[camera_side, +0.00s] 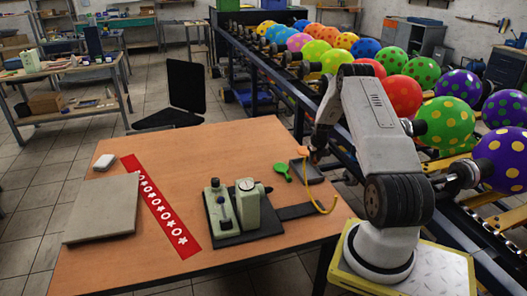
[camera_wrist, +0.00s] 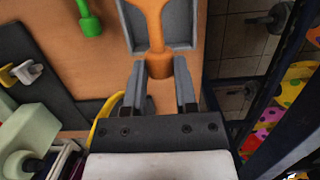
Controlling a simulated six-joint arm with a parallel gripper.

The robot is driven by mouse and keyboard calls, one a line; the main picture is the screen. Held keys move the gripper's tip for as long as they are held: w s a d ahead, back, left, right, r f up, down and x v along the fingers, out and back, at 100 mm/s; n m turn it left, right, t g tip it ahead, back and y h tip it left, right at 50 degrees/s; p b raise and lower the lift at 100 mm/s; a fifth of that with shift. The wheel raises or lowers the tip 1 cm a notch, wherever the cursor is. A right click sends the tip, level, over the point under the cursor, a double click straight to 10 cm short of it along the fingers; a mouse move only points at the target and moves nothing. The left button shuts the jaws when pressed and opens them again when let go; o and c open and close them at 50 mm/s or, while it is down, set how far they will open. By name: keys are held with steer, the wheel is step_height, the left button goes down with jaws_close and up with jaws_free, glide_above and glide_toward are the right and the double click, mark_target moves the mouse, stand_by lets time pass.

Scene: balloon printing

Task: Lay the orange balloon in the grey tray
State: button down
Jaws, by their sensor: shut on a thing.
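The orange balloon (camera_wrist: 154,25) is flat, with its neck between the two fingers of my gripper (camera_wrist: 160,88) in the wrist view. My gripper is shut on the neck, and the balloon's wider part reaches forward over the grey tray (camera_wrist: 184,22). I cannot tell whether the balloon touches the tray floor. In the side view a small bit of the orange balloon (camera_side: 302,151) shows by my gripper (camera_side: 313,154), just above the grey tray (camera_side: 312,177) at the table's right side. The arm partly hides this area.
A green balloon (camera_side: 282,172) lies left of the tray. A pale green machine (camera_side: 231,206) with a yellow hose (camera_side: 322,208) stands nearby. A red strip (camera_side: 161,206) and grey slab (camera_side: 104,208) lie at the left. Racks of inflated balloons stand beyond the table's right edge.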

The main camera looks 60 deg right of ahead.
mark_target(315, 165)
steer(key=shift+f, duration=0.2)
steer(key=shift+s+a+x, duration=0.15)
steer(key=shift+x, duration=0.75)
steer(key=shift+s+a+x, duration=0.1)
steer(key=shift+a+x, duration=0.05)
steer(key=shift+x, duration=0.8)
steer(key=shift+s+a+x, duration=0.15)
steer(key=shift+x, duration=0.75)
steer(key=shift+f, duration=0.1)
steer(key=shift+c, duration=1.6)
jaws_free()
steer(key=shift+v, duration=3.9)
